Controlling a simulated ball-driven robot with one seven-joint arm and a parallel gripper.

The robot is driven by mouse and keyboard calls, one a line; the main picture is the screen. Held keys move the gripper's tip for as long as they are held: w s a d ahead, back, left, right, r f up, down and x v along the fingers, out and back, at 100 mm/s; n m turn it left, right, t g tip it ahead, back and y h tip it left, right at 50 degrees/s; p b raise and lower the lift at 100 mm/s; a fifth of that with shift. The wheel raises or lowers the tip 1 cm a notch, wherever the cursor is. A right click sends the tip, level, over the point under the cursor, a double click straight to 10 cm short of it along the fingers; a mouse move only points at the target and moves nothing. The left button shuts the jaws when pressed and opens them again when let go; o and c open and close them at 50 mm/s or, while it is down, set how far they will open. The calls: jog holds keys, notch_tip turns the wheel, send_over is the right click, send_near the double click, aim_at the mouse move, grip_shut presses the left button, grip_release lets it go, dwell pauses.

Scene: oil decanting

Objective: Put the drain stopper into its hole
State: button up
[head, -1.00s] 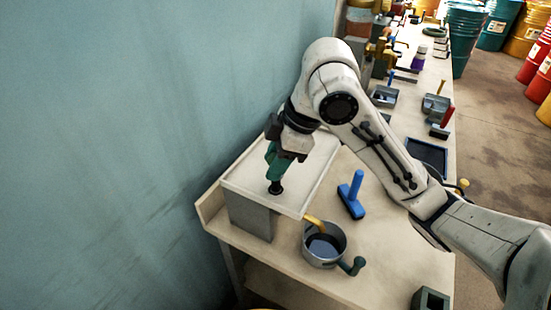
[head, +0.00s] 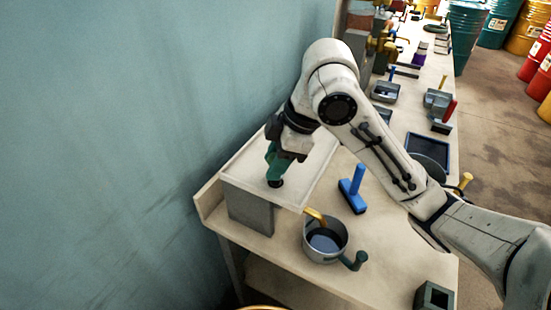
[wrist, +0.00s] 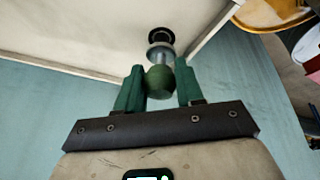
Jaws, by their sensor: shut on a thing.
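The drain stopper shows in the wrist view as a green ball knob (wrist: 159,84) on a pale metal stem. My gripper (wrist: 160,80) is shut on the knob, with one green finger on each side. Past the stem, a black ring (wrist: 160,34) around a dark hole lies in the pale tray (wrist: 85,25). The stopper's lower end is close to the ring; I cannot tell whether it is inside. In the head view my gripper (head: 275,172) points down over the white tray (head: 312,178), with a dark round part just under the fingers.
A grey pot (head: 311,248) with dark liquid stands on the bench beside the tray. A blue-handled tool (head: 353,190) lies right of the tray. A dark square box (head: 431,297) is at the bench's front right. The wall (head: 150,150) is close on the left.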

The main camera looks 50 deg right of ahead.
jog(key=shift+f+b, duration=0.95)
jog(key=shift+f, duration=0.25)
jog(key=o, duration=1.2)
jog(key=shift+r, duration=0.15)
jog(key=p+v, duration=0.2)
jog(key=v, duration=0.8)
jog(key=shift+r, duration=0.3)
jog(key=shift+s+d, duration=0.1)
jog(key=shift+s, duration=0.05)
